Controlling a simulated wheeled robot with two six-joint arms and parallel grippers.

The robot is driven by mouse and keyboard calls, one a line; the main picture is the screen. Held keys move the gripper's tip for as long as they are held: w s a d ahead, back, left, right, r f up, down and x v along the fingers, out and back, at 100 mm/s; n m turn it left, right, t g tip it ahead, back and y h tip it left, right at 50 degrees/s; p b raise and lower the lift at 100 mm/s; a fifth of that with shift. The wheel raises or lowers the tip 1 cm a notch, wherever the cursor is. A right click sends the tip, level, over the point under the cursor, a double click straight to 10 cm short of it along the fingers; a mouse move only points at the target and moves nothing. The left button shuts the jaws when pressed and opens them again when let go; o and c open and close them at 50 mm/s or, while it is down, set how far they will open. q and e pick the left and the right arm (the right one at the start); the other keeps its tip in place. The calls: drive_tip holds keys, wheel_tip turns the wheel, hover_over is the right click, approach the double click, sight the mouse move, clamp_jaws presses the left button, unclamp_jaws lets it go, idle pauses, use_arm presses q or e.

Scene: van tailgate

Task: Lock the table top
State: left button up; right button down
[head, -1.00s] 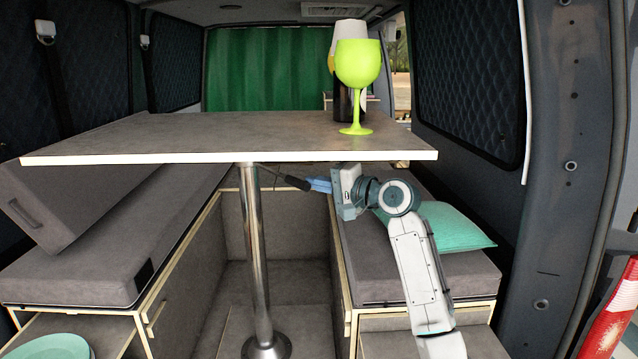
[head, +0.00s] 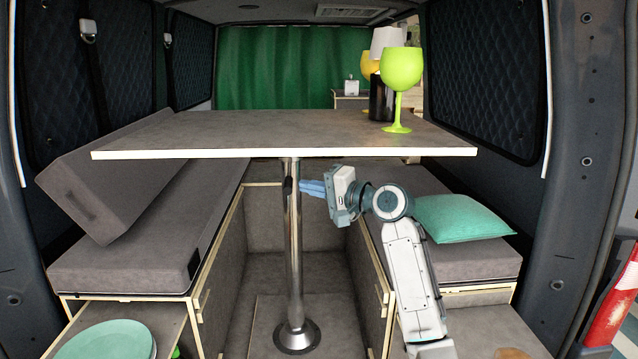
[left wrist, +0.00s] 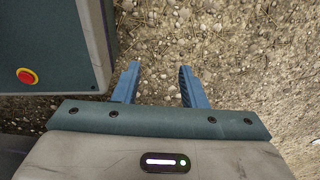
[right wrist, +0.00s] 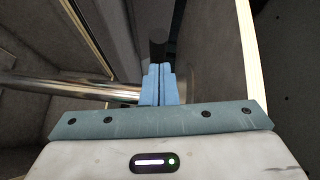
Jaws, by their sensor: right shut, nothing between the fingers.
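The table top (head: 290,133) is a grey board with a pale edge, lying level on a chrome post (head: 294,250). A short black lever handle (head: 287,187) shows below the board, overlapping the post. My right gripper (head: 302,188) is shut and empty under the board, with its blue fingertips right beside the post and handle. In the right wrist view the black handle (right wrist: 158,42) lies just beyond the fingertips (right wrist: 160,72); I cannot tell whether they touch. My left gripper (left wrist: 159,68) is open and empty above gravel, outside the head view.
Bench cushions flank the post, with a teal pillow (head: 462,218) on the right and a tilted cushion (head: 120,180) on the left.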

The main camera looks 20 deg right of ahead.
use_arm(q)
drive_tip(key=shift+w+d+r+p, duration=0.2)
drive_tip(key=shift+d+r, duration=0.15)
drive_tip(key=shift+d, duration=0.2)
drive_tip(key=shift+w+d+r+p, duration=0.15)
drive_tip(key=shift+d+r, duration=0.2)
drive_tip(key=shift+d, duration=0.2)
use_arm(e)
drive_tip(key=shift+a+f, duration=0.15)
drive_tip(key=shift+a, duration=0.75)
use_arm(q)
drive_tip(key=shift+s, duration=0.15)
